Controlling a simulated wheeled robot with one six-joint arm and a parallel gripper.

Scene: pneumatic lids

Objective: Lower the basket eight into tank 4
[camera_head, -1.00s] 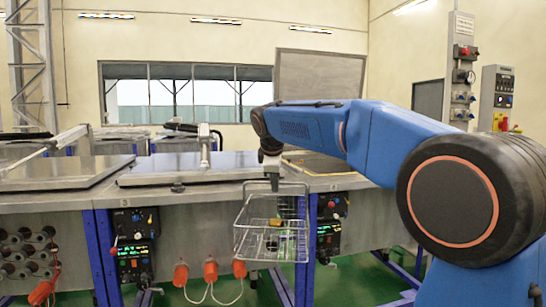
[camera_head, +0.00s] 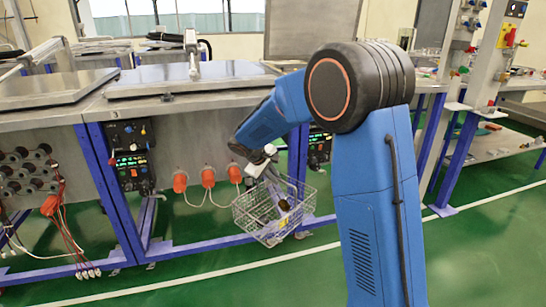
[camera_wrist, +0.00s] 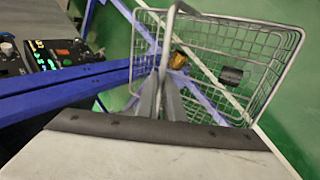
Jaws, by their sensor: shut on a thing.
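A silver wire basket (camera_head: 262,222) hangs from my gripper (camera_head: 262,165) in front of the tank row, below the bench top and above the green floor. It looks tilted. A brassy part and a dark round part lie in it. In the wrist view the basket (camera_wrist: 262,50) fills the upper right, and my gripper (camera_wrist: 170,90) is shut on its handle (camera_wrist: 172,22). Two tanks have flat grey lids (camera_head: 170,78) lying closed.
Control boxes with green displays (camera_head: 132,165), red plugs (camera_head: 207,177) with white cables and blue frame legs (camera_head: 104,190) are on the bench front near the basket. Green floor (camera_head: 200,275) is open in front. A rack of equipment (camera_head: 485,60) stands at right.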

